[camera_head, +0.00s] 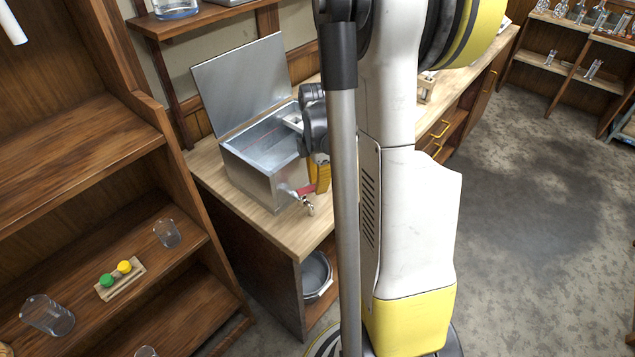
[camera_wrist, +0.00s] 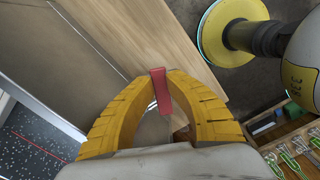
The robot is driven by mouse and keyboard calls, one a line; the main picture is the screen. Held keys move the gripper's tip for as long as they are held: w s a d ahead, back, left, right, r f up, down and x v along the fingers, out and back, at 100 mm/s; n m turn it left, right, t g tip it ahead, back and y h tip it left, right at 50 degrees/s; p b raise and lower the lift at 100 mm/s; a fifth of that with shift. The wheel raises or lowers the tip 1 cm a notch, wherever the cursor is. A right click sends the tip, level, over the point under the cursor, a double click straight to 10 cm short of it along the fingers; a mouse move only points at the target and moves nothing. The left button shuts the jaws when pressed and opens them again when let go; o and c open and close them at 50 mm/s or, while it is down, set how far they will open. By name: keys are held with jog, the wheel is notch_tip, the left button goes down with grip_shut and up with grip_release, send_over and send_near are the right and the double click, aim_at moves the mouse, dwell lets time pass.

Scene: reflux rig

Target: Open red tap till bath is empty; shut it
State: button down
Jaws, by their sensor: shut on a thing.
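The bath (camera_head: 262,180) is a grey metal box on the wooden counter, its lid (camera_head: 240,82) raised. Its inside looks pale and bluish; I cannot tell the water level. The red tap handle (camera_head: 306,190) is at the lower front of the bath, above a small metal spout (camera_head: 308,206). My gripper (camera_head: 319,183) is at the handle beside the bath. In the wrist view its yellow fingers (camera_wrist: 161,78) are closed on the red handle (camera_wrist: 160,92), which sticks up between the fingertips. No stream from the spout can be made out.
A grey basin (camera_head: 316,272) stands low in the counter's open front, below the tap. Shelves at left hold glass beakers (camera_head: 167,233) and a small rack with green and yellow caps (camera_head: 120,278). My arm hides part of the counter. Open floor lies at right.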

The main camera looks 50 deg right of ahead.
jog(key=m, duration=0.1)
jog(key=s+m, duration=0.1)
jog(key=m, duration=0.1)
jog(key=a+m, duration=0.1)
jog(key=shift+s+a+m, duration=0.1)
jog(key=shift+s+m, duration=0.2)
jog(key=shift+m, duration=0.1)
jog(key=shift+s+a+m+b, duration=0.15)
jog(key=shift+s+a+m, duration=0.2)
jog(key=shift+m, duration=0.75)
jog(key=shift+s+a+m+b, duration=0.15)
jog(key=shift+a+m, duration=0.25)
jog(key=shift+m, duration=0.7)
jog(key=c, duration=1.3)
grip_release()
notch_tip(320, 180, up, 12)
